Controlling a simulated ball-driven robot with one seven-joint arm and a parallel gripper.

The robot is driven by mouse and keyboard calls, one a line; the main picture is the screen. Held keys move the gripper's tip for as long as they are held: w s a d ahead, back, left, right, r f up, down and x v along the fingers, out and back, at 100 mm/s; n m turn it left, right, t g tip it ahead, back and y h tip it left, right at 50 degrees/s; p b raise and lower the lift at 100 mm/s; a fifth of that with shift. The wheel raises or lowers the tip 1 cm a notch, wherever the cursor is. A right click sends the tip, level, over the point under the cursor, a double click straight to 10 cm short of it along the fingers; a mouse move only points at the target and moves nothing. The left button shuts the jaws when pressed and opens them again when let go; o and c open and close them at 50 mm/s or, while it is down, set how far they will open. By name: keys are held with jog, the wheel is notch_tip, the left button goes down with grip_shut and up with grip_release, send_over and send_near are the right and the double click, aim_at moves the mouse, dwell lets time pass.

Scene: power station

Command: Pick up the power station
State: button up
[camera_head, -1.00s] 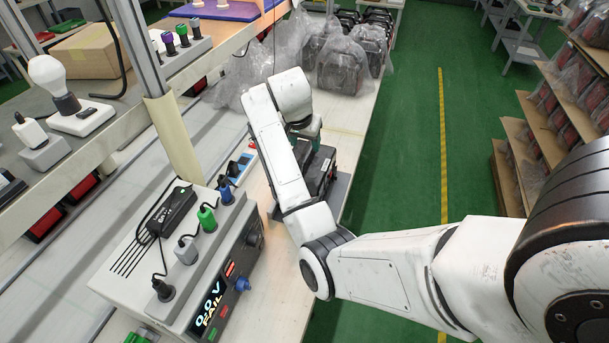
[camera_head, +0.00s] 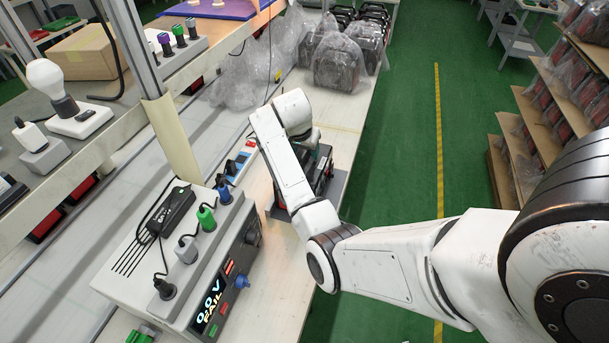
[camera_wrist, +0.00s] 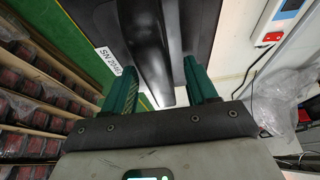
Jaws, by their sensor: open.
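The power station (camera_head: 321,172) is a dark box with red parts, standing on a grey pad (camera_head: 338,186) on the workbench, partly hidden behind my arm in the head view. In the wrist view its black handle (camera_wrist: 146,50) runs between the two green fingers, and a white serial label (camera_wrist: 108,61) shows on its left. My gripper (camera_wrist: 163,88) is open over the handle, one finger on each side, with gaps visible. Whether the fingers touch the power station cannot be told.
A tester (camera_head: 177,258) with a "0.0 V FAIL" display stands on the near left of the bench. A power strip (camera_head: 240,160) lies left of the power station. Bagged power stations (camera_head: 340,60) stand at the bench's far end. A green-floored aisle (camera_head: 405,130) is clear on the right.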

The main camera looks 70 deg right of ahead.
jog(key=shift+f, duration=0.25)
dwell(0.3)
jog(key=shift+c, duration=0.4)
grip_shut()
dwell(0.9)
jog(key=shift+w+d+r, duration=0.1)
jog(key=shift+w+r, duration=0.05)
jog(key=shift+r, duration=0.15)
